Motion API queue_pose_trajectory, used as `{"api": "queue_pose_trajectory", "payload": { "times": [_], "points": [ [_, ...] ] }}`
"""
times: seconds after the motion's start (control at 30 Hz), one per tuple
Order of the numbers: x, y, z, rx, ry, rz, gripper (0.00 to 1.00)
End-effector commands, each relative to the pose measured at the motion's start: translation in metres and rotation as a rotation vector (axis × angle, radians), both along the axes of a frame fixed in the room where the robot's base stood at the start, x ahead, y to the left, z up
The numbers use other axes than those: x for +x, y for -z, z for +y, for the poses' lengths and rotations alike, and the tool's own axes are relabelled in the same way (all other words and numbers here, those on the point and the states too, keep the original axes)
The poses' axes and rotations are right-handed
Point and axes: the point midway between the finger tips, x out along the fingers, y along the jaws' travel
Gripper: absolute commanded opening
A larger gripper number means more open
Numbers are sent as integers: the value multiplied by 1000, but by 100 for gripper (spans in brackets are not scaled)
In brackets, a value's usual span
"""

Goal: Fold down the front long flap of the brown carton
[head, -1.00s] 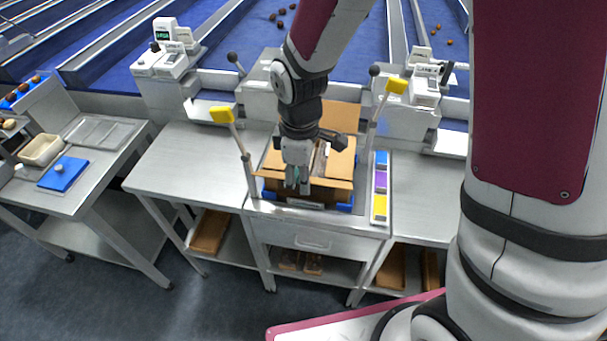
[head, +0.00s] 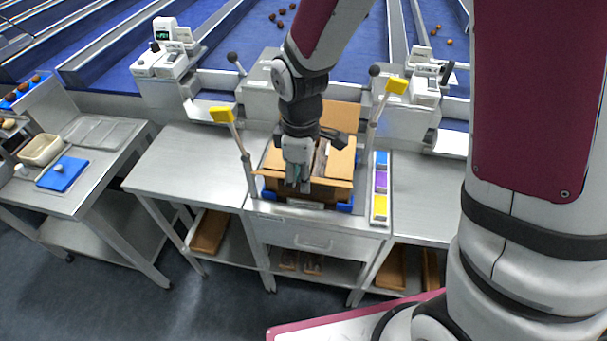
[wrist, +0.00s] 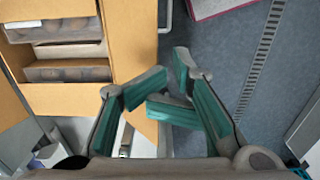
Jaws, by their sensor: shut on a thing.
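The brown carton (head: 345,165) stands open on the middle bench, its back flap raised. In the wrist view the carton (wrist: 60,100) is at the upper left, with packed contents in its compartments. The front long flap (head: 334,183) sticks out along the carton's near side. In the wrist view that flap (wrist: 141,50) reaches down between my fingers. My gripper (head: 297,184) is at the left part of the carton's front edge. The fingers partly hide the flap.
Blue corner holders (head: 345,207) sit around the carton's base. Posts with yellow paddles (head: 222,115) stand at both sides. A strip of blue, purple and yellow blocks (head: 380,183) lies to the right. The left bench top (head: 190,165) is clear.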

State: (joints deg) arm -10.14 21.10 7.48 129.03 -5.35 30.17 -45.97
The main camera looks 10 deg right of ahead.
Motion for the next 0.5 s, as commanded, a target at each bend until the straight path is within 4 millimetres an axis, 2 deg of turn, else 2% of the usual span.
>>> {"api": "queue_pose_trajectory", "payload": {
  "times": [0.5],
  "points": [
    [34,-1,-13,0,3,-2,0]
  ]
}}
